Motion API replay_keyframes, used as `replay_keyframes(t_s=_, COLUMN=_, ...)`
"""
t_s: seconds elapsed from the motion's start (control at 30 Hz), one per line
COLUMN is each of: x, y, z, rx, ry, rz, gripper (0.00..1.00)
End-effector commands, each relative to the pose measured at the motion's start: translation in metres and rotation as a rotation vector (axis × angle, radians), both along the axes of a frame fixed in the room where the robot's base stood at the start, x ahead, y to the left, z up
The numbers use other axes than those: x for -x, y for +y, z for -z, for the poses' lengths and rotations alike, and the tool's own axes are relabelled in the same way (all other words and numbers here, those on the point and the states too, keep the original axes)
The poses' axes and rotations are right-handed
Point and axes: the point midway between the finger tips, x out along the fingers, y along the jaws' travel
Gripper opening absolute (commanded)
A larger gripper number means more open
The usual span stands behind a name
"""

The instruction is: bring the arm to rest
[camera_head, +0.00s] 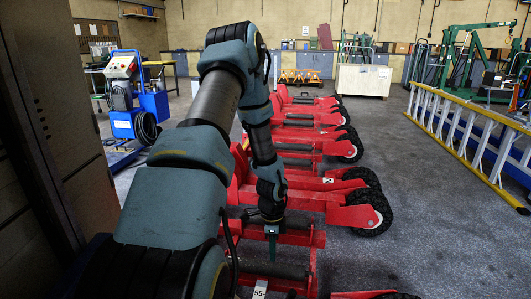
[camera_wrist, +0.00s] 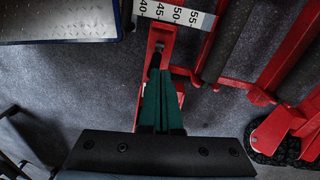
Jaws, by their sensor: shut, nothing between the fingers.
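My arm (camera_head: 190,165) reaches forward from the bottom of the head view, bends at a high elbow and hangs down over the nearest red trolley jack (camera_head: 310,262). My gripper (camera_head: 271,256) points down at the jack's frame, with its fingers together and empty. In the wrist view the two green fingers of my gripper (camera_wrist: 161,72) lie side by side in front of a red bar of the jack (camera_wrist: 152,50). Whether the fingertips touch the bar I cannot tell. A white scale label with numbers (camera_wrist: 175,12) is just beyond the fingertips.
Several red jacks with black wheels (camera_head: 370,215) stand in a row going back. A dark cabinet (camera_head: 45,150) is close on the left, with a blue machine (camera_head: 122,122) behind it. A yellow ladder (camera_head: 465,135) lies along the right. The grey floor (camera_head: 430,215) between is clear.

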Motion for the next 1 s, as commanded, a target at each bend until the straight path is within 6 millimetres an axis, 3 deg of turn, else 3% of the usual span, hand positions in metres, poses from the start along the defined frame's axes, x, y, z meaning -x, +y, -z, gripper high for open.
replay_keyframes(t_s=0.03, x=-0.004, y=0.010, z=-0.028, rx=-0.020, ry=-0.024, rz=-0.095, gripper=0.00)
replay_keyframes(t_s=0.1, x=-0.003, y=0.022, z=-0.060, rx=-0.042, ry=-0.048, rz=-0.240, gripper=0.00)
replay_keyframes(t_s=0.27, x=0.009, y=0.048, z=-0.127, rx=-0.067, ry=-0.097, rz=-0.581, gripper=0.00)
replay_keyframes(t_s=0.4, x=0.030, y=0.067, z=-0.178, rx=-0.063, ry=-0.133, rz=-0.882, gripper=0.00)
replay_keyframes(t_s=0.6, x=0.062, y=0.083, z=-0.226, rx=-0.025, ry=-0.154, rz=-1.223, gripper=0.00)
replay_keyframes(t_s=0.8, x=0.089, y=0.091, z=-0.253, rx=0.021, ry=-0.154, rz=-1.472, gripper=0.00)
replay_keyframes(t_s=0.9, x=0.102, y=0.094, z=-0.264, rx=0.048, ry=-0.148, rz=-1.585, gripper=0.00)
replay_keyframes(t_s=1.0, x=0.100, y=0.093, z=-0.290, rx=0.041, ry=-0.146, rz=-1.575, gripper=0.00)
